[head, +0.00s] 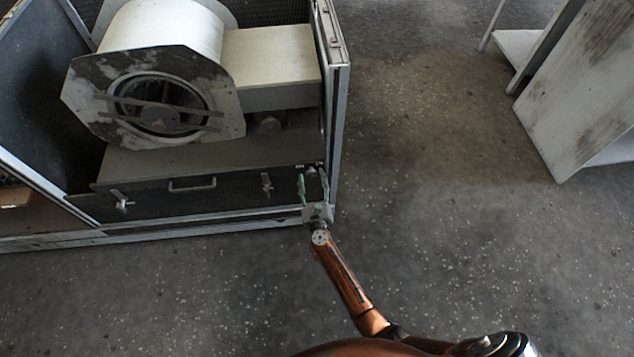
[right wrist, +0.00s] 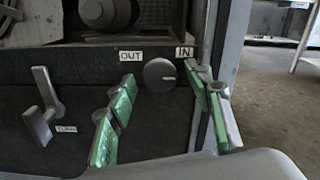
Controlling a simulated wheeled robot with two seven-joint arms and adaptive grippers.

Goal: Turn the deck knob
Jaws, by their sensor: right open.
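The deck knob (right wrist: 159,74) is a dark round dial on the front panel of the blower housing, between the OUT label (right wrist: 131,55) and the IN label (right wrist: 185,52). A pale mark on it points right, toward the IN side. My right gripper (right wrist: 165,100) is open, its green-padded fingers spread left and right of the knob in the right wrist view, with no visible contact. In the head view the right gripper (head: 313,182) is at the panel's right end and the knob is hard to make out there. My left gripper is not in view.
The blower (head: 160,95) sits above the front panel (head: 150,198). A T-shaped latch (right wrist: 45,105) with a TURN label is left of the knob, and a handle (head: 192,185) is on the panel. A frame post (head: 338,110) stands close to the right gripper. Floor is clear in front.

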